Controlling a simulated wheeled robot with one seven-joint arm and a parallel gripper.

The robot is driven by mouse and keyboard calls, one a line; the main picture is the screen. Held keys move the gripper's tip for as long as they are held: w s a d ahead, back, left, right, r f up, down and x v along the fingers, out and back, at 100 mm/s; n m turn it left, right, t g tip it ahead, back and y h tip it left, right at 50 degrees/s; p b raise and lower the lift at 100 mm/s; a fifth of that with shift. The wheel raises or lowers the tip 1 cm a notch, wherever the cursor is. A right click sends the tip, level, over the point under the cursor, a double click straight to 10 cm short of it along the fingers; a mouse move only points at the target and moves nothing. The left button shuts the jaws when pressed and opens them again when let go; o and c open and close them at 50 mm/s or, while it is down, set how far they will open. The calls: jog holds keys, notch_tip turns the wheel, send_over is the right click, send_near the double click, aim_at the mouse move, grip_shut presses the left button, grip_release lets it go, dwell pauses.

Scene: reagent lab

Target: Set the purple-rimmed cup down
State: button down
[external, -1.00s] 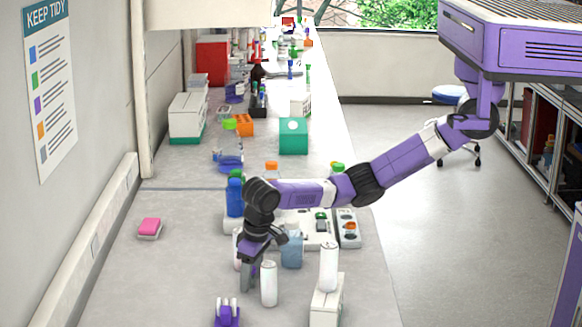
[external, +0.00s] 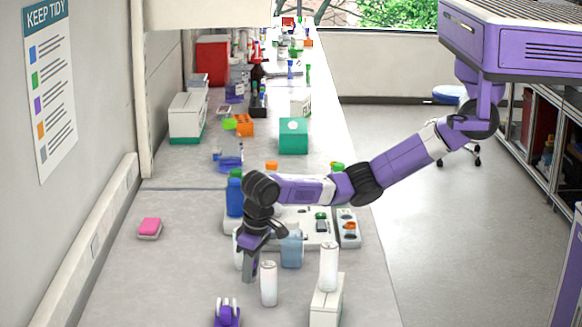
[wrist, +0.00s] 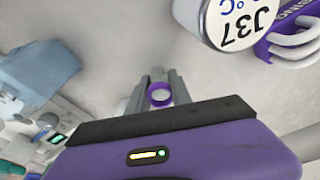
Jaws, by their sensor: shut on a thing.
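My gripper (external: 250,276) points down over the bench, just left of a white can. In the wrist view my gripper (wrist: 158,88) is shut on the purple-rimmed cup (wrist: 160,101), whose purple ring shows between the fingers. The cup is small there and its body is mostly hidden. In the external view I cannot make out the cup at the fingertips. I cannot tell whether it touches the bench.
The white can (external: 268,284) stands close right of my fingers. Another can (external: 328,266) stands on a white box (external: 326,303). A purple rack (external: 227,314) is in front, a blue-grey bottle (external: 291,249) behind.

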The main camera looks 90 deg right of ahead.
notch_tip(320, 180, up, 17)
jog(key=p, duration=0.3)
jog(key=r+n+b, duration=0.1)
jog(key=n+b, duration=0.3)
jog(key=b, duration=0.3)
send_over(228, 303)
jog(key=shift+y, duration=0.4)
jog(key=f, duration=1.9)
jog(key=shift+s+a+f, duration=0.1)
jog(key=shift+s+f, duration=0.2)
jog(key=shift+s, duration=0.05)
jog(key=shift+f, duration=0.1)
jog(key=c, duration=1.2)
grip_release()
jog(key=shift+o, duration=0.2)
